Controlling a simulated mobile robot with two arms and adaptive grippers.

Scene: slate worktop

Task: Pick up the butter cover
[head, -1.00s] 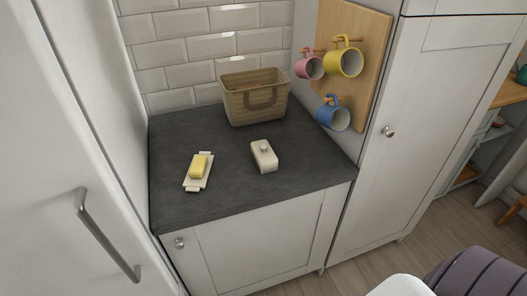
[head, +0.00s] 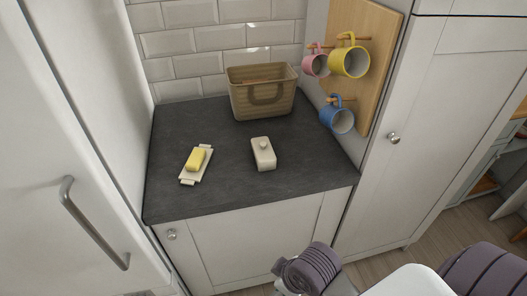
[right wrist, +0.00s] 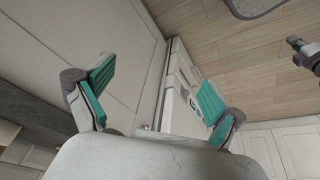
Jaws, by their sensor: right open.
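The butter cover (head: 264,155) is a cream, box-shaped lid with a small round knob on top. It sits on the slate worktop (head: 225,188), right of the butter dish (head: 186,178). A yellow block of butter (head: 196,159) lies uncovered on the dish. My right arm shows at the bottom of the head view, below and in front of the worktop, apart from the cover. In the right wrist view my right gripper (right wrist: 155,95) is open, with teal pads spread apart and nothing between them.
A woven basket (head: 262,93) stands at the back of the worktop. Pink (head: 315,65), yellow (head: 350,62) and blue (head: 338,117) mugs hang on a wooden board at right. A tall cabinet (head: 450,120) flanks the right side. The worktop's front is clear.

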